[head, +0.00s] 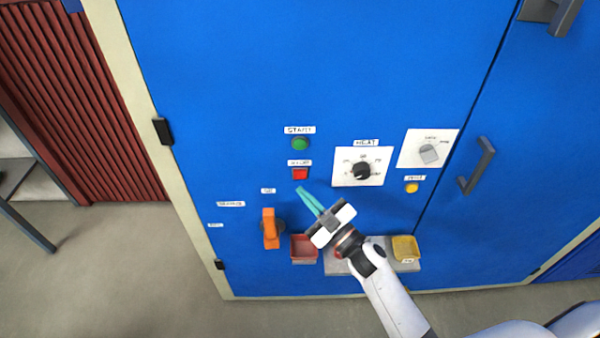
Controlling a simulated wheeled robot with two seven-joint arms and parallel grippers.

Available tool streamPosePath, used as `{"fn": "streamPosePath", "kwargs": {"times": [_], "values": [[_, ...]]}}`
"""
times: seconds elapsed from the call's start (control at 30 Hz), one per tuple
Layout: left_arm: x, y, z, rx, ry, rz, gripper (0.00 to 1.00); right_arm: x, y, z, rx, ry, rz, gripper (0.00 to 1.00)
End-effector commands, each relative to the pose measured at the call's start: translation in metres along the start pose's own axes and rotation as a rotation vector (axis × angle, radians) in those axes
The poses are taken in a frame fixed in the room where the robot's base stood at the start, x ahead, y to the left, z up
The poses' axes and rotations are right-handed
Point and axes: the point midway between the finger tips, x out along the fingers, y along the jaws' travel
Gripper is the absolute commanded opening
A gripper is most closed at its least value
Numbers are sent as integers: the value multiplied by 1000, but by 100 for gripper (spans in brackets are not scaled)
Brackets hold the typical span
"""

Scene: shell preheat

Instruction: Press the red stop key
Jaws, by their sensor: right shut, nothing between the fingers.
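My right gripper (300,191) has teal fingers, shut and empty. Its fingertips show just below the red key in the head view. I cannot tell whether they touch the panel. The key's face is uncovered. My left gripper is not in view.
Right of the key is a black heat knob (362,171) on a white plate. A grey selector (429,153) and a yellow button (411,188) are further right. An orange handle (270,229) is lower left. A red bin (303,249) and yellow bin (405,248) sit low. A door handle (478,166) sticks out at right.

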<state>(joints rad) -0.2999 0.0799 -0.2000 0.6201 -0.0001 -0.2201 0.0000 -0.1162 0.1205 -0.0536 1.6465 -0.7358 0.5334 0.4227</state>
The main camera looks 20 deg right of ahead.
Motion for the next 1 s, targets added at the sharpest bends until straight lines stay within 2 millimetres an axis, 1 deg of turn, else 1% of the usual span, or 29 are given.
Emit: {"fn": "streamPosePath", "kwargs": {"times": [0.03, 0.2, 0.3, 1.0], "values": [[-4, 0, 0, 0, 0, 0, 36, -4, 2, 5, 2, 0, 0, 0], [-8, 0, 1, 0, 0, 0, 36, -15, 11, 12, 2, 0, 1, 0], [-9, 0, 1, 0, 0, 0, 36, -18, 13, 14, 0, -1, 0, 0], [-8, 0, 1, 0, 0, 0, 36, -19, 14, 14, -1, -1, 0, 0]]}}
